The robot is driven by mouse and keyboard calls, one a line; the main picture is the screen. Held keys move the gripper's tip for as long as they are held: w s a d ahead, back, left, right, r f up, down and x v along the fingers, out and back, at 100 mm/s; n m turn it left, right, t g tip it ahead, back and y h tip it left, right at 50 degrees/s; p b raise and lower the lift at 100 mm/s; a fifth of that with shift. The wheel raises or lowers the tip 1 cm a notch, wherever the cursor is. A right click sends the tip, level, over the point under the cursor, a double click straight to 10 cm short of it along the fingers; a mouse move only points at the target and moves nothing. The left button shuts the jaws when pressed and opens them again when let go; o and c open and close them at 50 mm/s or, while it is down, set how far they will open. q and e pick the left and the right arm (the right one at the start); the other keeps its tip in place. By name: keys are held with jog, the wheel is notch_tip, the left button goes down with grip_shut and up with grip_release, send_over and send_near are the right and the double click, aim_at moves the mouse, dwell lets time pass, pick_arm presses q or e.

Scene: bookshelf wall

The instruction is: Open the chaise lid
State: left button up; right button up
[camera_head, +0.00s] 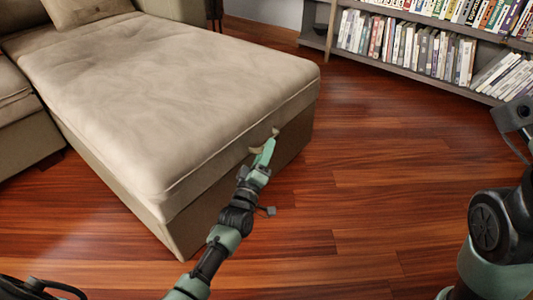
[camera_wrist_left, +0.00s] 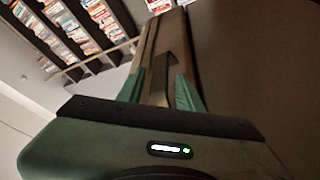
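The beige chaise (camera_head: 160,90) stands at the left of the head view with its cushioned lid lying flat and closed on the base. A small fabric pull strap (camera_head: 256,149) hangs at the lid's front edge. My left gripper (camera_head: 267,150) is at this strap, fingers up against the chaise front. In the left wrist view its two green fingers (camera_wrist_left: 160,92) stand apart, with the strap (camera_wrist_left: 163,75) between them. There seems to be room beside the strap, so I see no firm grasp. My right arm (camera_head: 495,235) shows at the right edge; its gripper is out of view.
A low bookshelf (camera_head: 400,62) full of books runs along the back right; it also shows in the left wrist view (camera_wrist_left: 75,30). A sofa seat (camera_head: 20,120) adjoins the chaise at left. The wooden floor (camera_head: 375,160) right of the chaise is clear.

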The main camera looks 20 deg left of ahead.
pick_arm(q)
jog(key=shift+w+r, duration=0.1)
jog(key=shift+w, duration=0.4)
grip_shut()
dwell(1.1)
